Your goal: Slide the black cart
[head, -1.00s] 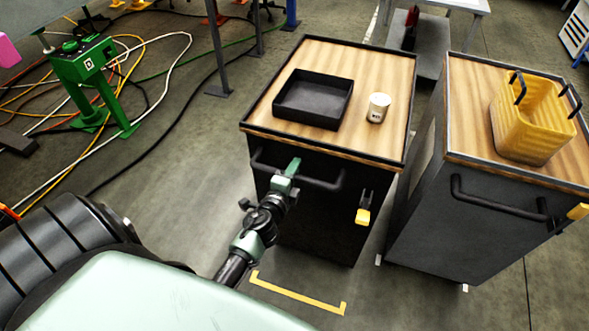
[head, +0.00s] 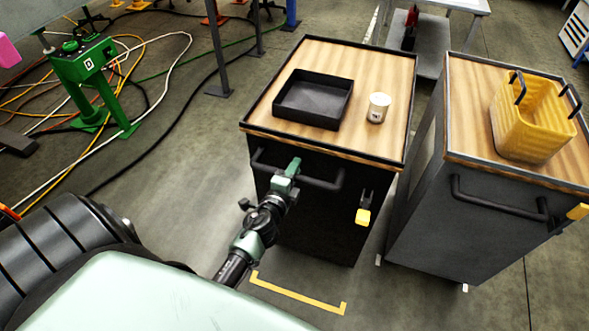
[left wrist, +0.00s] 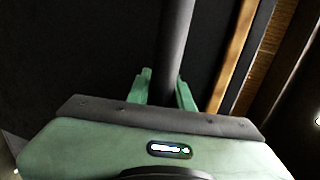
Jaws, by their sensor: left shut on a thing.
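The black cart (head: 310,225) with a wood top stands in the middle of the head view. Its black bar handle (head: 322,184) runs across the near side. My left gripper (head: 290,172) is shut on the handle, left of its middle. In the left wrist view the handle bar (left wrist: 174,50) passes between the two green fingers (left wrist: 162,92). A black tray (head: 313,98) and a white cup (head: 378,107) stand on the cart's top. My right gripper is not in view.
A second dark cart (head: 460,235) with a yellow basket (head: 530,120) stands close on the right, with a narrow gap between. A yellow floor marking (head: 298,294) lies in front of the black cart. Cables (head: 150,95) and a green stand (head: 90,85) are at left.

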